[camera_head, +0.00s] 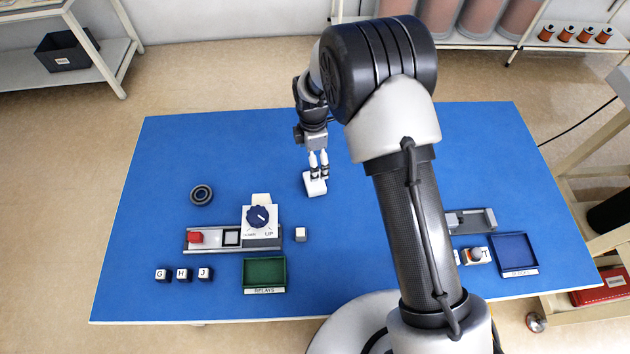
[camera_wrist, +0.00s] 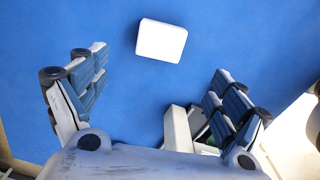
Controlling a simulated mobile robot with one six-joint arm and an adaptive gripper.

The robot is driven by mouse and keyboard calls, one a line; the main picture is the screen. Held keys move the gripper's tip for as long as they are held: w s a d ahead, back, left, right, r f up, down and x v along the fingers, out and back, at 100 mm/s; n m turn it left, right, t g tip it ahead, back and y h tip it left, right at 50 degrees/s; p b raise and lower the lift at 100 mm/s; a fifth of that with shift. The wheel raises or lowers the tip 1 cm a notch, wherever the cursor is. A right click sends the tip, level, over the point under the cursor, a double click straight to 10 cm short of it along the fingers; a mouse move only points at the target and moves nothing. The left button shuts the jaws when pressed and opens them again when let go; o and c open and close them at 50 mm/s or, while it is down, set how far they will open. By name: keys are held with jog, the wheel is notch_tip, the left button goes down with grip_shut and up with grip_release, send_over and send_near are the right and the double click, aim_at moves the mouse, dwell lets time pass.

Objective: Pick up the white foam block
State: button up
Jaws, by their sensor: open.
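The white foam block (camera_head: 314,189) lies on the blue table near its middle, just below my gripper (camera_head: 318,174) in the head view. In the wrist view the block (camera_wrist: 161,41) is a pale rectangle with rounded corners, lying flat and slightly turned. It sits ahead of my open gripper (camera_wrist: 160,72), between the lines of its two spread fingers. Nothing is between the fingers. In the head view the fingertips overlap the block's upper part, and I cannot tell the exact height gap.
A black ring (camera_head: 201,195) and lettered cubes lie further left. A blue tray (camera_head: 515,249) is right.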

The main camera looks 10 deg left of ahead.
jog(key=b, duration=0.1)
send_over(315, 183)
jog(key=f, duration=0.4)
jog(key=w+f, duration=0.1)
jog(key=f, duration=0.2)
jog(key=shift+a+f, duration=0.1)
jog(key=shift+a, duration=0.2)
jog(key=shift+d+f+b, duration=0.15)
jog(key=shift+f+b, duration=0.55)
jog(key=shift+f, duration=2)
jog(key=shift+s, duration=0.1)
jog(key=c, duration=1.1)
